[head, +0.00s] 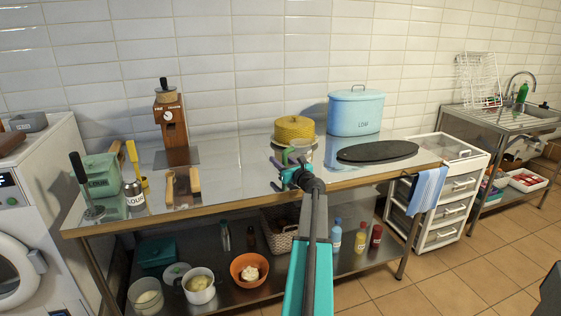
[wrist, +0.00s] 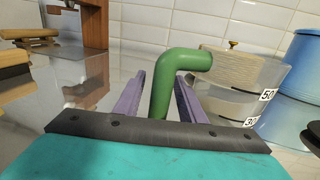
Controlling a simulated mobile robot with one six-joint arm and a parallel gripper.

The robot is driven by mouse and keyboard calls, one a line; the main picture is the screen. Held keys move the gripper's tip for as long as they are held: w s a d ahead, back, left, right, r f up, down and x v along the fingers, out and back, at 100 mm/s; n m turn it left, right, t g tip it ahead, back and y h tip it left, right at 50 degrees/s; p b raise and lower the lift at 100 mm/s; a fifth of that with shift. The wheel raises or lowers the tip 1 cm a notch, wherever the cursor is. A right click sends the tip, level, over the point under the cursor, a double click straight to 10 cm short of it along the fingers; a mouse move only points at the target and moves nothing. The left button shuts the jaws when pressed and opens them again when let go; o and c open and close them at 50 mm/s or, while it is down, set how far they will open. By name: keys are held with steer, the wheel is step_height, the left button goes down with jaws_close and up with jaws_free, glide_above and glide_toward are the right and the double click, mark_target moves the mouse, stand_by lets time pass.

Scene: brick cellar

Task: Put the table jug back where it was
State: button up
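The table jug (head: 302,152) is clear-walled with a green handle and stands on the metal table, in front of a yellow round tin. In the wrist view, its green handle (wrist: 165,85) rises in the middle and the clear body with number marks (wrist: 228,104) is behind it to the right. My gripper (head: 287,171) is at the handle side of the jug. In the wrist view its purple fingers (wrist: 160,98) stand on both sides of the handle, with narrow gaps showing. The gripper looks open around the handle. The jug's base is partly hidden.
Close behind the jug is the yellow tin (head: 294,130). A blue lidded bin (head: 356,110) and a dark oval board (head: 377,151) are to the right. A wooden grinder (head: 172,122) stands left. The metal tabletop (head: 232,160) is bare between grinder and jug.

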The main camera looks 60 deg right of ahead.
steer(key=shift+r, duration=0.15)
steer(key=shift+b+v, duration=0.6)
steer(key=shift+v, duration=5.4)
